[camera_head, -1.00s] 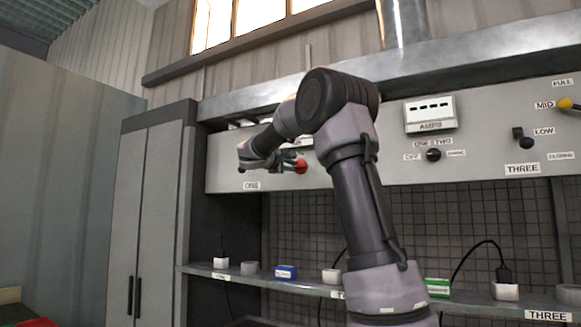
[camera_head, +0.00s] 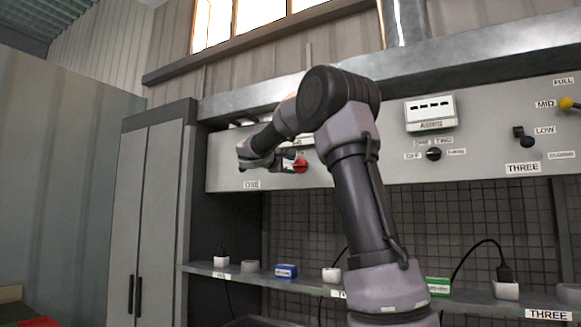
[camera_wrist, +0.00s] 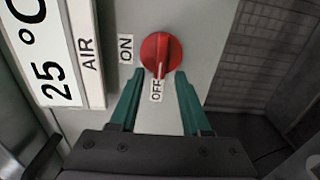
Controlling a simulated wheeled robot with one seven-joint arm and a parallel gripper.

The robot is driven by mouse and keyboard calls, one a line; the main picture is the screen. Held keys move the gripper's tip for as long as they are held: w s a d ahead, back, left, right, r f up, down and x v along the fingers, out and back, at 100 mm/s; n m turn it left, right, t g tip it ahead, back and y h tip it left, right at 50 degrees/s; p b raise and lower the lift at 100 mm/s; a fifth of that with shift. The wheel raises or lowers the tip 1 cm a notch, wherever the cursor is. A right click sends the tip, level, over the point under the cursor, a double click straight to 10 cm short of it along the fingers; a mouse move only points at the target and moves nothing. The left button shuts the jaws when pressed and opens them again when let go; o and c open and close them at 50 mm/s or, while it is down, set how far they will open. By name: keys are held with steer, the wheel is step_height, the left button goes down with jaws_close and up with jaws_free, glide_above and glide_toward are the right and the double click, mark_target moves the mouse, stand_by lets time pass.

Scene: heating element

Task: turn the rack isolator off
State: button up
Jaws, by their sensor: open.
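The red rack isolator knob (camera_wrist: 160,55) sits on the grey panel, with an ON label (camera_wrist: 126,48) to its left and an OFF label (camera_wrist: 157,90) below it in the wrist view. A pale mark on the knob's ridge appears to face OFF. My gripper (camera_wrist: 159,74) is open; its two green fingers point at the knob, with tips at its lower left and lower right, and nothing is held. I cannot tell if they touch it. In the head view the knob (camera_head: 300,166) shows just right of my gripper (camera_head: 284,158).
An AIR display (camera_wrist: 68,50) reading 25 °C is left of the knob in the wrist view. In the head view, other dark knobs (camera_head: 433,154) and an AMPS meter (camera_head: 430,113) are right on the panel. A shelf (camera_head: 310,286) with small blocks runs below. A cabinet (camera_head: 150,220) stands left.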

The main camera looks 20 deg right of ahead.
steer(key=v, duration=1)
steer(key=shift+a, duration=0.2)
steer(key=shift+s, duration=0.15)
steer(key=s+d+f+m+g+y, duration=0.2)
steer(key=s+f+y, duration=0.1)
steer(key=s+f, duration=0.5)
steer(key=s+d+f+m+g+y, duration=0.2)
steer(key=s+f+y, duration=0.2)
steer(key=s+f, duration=0.3)
steer(key=s+a+f+m+y, duration=0.4)
steer(key=s+a+f, duration=0.2)
steer(key=s, duration=0.2)
steer(key=s+a+f+m+y, duration=0.3)
steer(key=s+a+f+y, duration=0.2)
steer(key=s, duration=0.3)
steer(key=shift+s+a+f+m, duration=0.3)
steer(key=shift+a+f+m, duration=0.15)
steer(key=shift+f, duration=0.4)
